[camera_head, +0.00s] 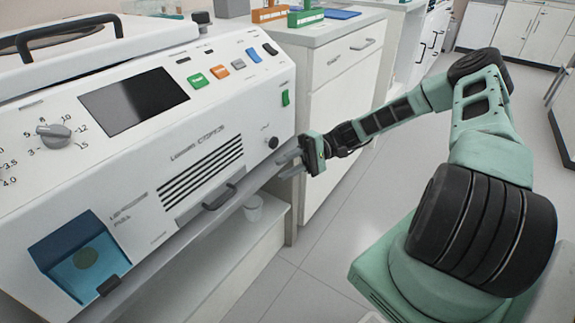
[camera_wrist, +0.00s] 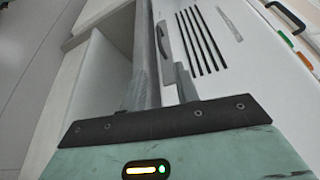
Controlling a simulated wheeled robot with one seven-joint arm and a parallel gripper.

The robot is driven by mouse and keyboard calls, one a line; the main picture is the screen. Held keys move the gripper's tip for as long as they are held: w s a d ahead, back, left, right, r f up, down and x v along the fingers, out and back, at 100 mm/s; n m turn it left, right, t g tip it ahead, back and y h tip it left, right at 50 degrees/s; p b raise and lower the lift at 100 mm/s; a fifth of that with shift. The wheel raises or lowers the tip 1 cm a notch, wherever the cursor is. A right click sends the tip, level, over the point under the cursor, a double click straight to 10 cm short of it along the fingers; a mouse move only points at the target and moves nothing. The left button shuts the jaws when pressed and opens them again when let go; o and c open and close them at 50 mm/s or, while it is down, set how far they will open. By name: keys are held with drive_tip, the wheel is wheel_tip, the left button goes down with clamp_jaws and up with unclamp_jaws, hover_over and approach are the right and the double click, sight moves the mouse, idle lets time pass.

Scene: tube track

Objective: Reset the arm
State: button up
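My gripper (camera_head: 284,163) is at the end of my green and black arm, in front of the right part of the white machine (camera_head: 215,122). Its two grey fingers point left toward the machine's front. In the wrist view my gripper (camera_wrist: 161,80) shows two fingers apart with nothing between them. The machine's front and its lower dark handle (camera_wrist: 162,42) lie beyond the fingertips. I cannot tell the exact gap to the machine.
A white cabinet (camera_head: 336,130) stands right behind my gripper. The machine has a knob (camera_head: 54,136), a dark screen (camera_head: 133,100) and a blue compartment (camera_head: 85,258). The floor (camera_head: 318,262) between machine and base is clear.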

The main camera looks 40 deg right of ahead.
idle(0.4)
drive_tip(key=s+a+r+n+g+h, duration=0.25)
drive_tip(key=s+a+g+h, duration=0.2)
drive_tip(key=a, duration=0.35)
drive_tip(key=s+a+r+n+g+h, duration=0.1)
drive_tip(key=s+a+n+g+h, duration=0.2)
drive_tip(key=s+a+h, duration=0.4)
drive_tip(key=s+a+r+n+t+h, duration=0.55)
drive_tip(key=s+a+r, duration=0.25)
drive_tip(key=s+r, duration=0.25)
wheel_tip(320, 180, up, 24)
drive_tip(key=p, duration=2.5)
drive_tip(key=shift+s+d+t+y, duration=0.3)
drive_tip(key=shift+s+t, duration=0.05)
drive_tip(key=shift+t, duration=0.05)
drive_tip(key=shift+f, duration=0.15)
